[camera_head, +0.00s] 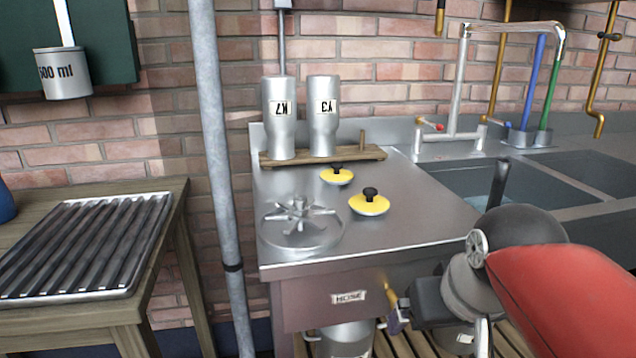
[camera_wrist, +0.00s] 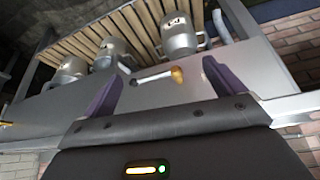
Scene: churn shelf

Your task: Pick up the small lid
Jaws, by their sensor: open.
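Two yellow lids with black knobs lie on the steel counter (camera_head: 420,215). The farther lid (camera_head: 337,177) looks smaller and sits just in front of the wooden rack. The nearer lid (camera_head: 369,205) looks larger and sits a little to the right, apart from it. My gripper (camera_head: 396,312) is low in front of the counter's front panel, below the lids. In the wrist view my gripper (camera_wrist: 164,88) shows its two purple fingers wide apart, with nothing held between them. Neither lid shows in the wrist view.
A finned metal disc (camera_head: 301,226) lies left of the lids. Two steel bottles (camera_head: 278,118) (camera_head: 323,117) stand on the rack (camera_head: 370,153) behind. A sink (camera_head: 520,187) is at right, a vertical pipe (camera_head: 217,150) at left. Steel cans (camera_wrist: 180,34) stand on slats below the counter.

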